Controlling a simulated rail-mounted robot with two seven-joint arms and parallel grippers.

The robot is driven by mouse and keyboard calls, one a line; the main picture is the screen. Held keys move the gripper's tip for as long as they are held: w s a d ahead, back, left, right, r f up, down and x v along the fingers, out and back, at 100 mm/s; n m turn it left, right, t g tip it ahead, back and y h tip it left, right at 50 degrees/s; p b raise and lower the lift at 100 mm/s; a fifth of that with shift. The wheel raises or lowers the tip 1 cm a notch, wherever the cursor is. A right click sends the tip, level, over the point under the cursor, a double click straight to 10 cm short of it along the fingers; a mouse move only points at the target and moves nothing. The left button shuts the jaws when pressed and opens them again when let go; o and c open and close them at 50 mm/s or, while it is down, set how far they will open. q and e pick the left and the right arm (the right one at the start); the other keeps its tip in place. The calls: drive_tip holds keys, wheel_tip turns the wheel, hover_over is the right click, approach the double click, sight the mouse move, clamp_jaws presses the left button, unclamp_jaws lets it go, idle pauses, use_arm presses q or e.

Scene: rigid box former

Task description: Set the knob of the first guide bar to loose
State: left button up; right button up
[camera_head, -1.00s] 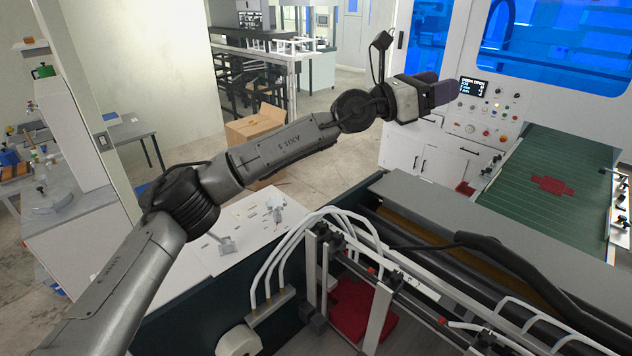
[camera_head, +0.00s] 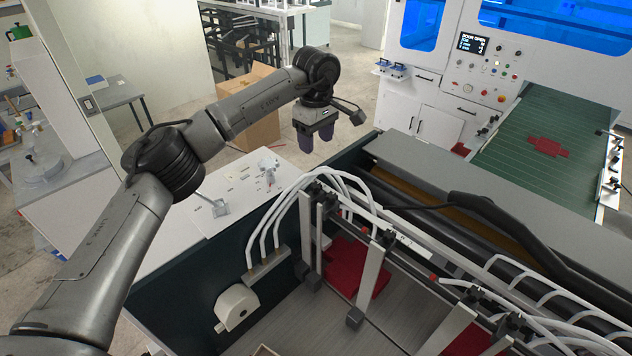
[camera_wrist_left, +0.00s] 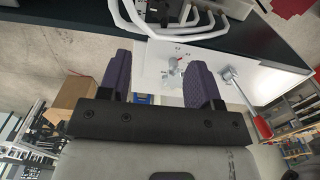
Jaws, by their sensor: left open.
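My left gripper (camera_head: 316,138) points down, open and empty, above the far end of a white worktop (camera_head: 228,205). Its two purple fingers stand apart in the left wrist view (camera_wrist_left: 158,82). A small grey upright fitting (camera_head: 267,166) with a red part stands on the worktop below and left of the gripper. In the wrist view this fitting (camera_wrist_left: 175,62) shows between and beyond the fingers, apart from them, with tiny marks around it. I cannot tell whether it is the guide bar knob or read its setting. My right gripper is not in view.
The machine's dark side wall (camera_head: 210,290) and white hoses (camera_head: 283,215) border the worktop. A grey lever fitting (camera_head: 218,207) stands left on it. A cardboard box (camera_head: 255,125) is behind. A green conveyor (camera_head: 510,165) with black-knobbed side rails is at right.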

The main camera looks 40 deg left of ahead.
sight(316, 184)
use_arm(q)
wheel_tip(316, 184, down, 12)
drive_tip(key=p, duration=0.3)
drive_tip(key=shift+f, duration=0.85)
drive_tip(key=c, duration=0.9)
